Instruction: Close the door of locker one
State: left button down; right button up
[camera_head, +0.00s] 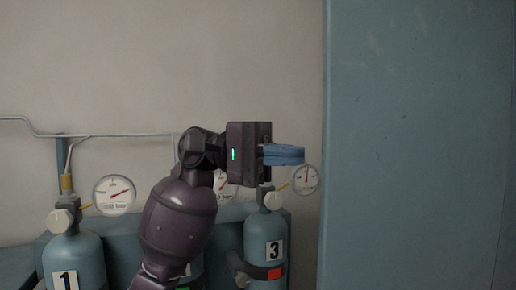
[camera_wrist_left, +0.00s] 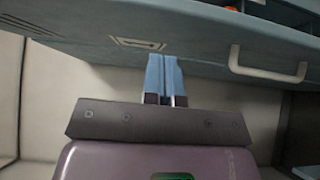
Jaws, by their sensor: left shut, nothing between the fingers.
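My left gripper (camera_head: 302,154) is shut and empty, its blue fingers pointing right toward a tall blue-grey locker panel (camera_head: 415,140). I cannot tell from the head view whether this panel is the door or a side wall. In the left wrist view the shut fingertips (camera_wrist_left: 168,58) are close to a blue-grey door-like panel (camera_wrist_left: 200,42). It carries a pale handle (camera_wrist_left: 268,71) and a small label plate (camera_wrist_left: 138,43). I cannot read a number on it or tell whether the fingers touch it. My right gripper is not in view.
Blue gas cylinders stand along the wall at lower left, one marked 1 (camera_head: 72,262) and one marked 3 (camera_head: 268,240), with gauges (camera_head: 114,194) above them. My left arm passes in front of them. A dark opening (camera_wrist_left: 300,105) shows beside the panel.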

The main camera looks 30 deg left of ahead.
pick_arm(q)
jog(key=shift+s+d+p, duration=0.4)
jog(key=shift+s+d, duration=1)
jog(key=shift+d, duration=0.15)
jog(key=shift+d, duration=0.15)
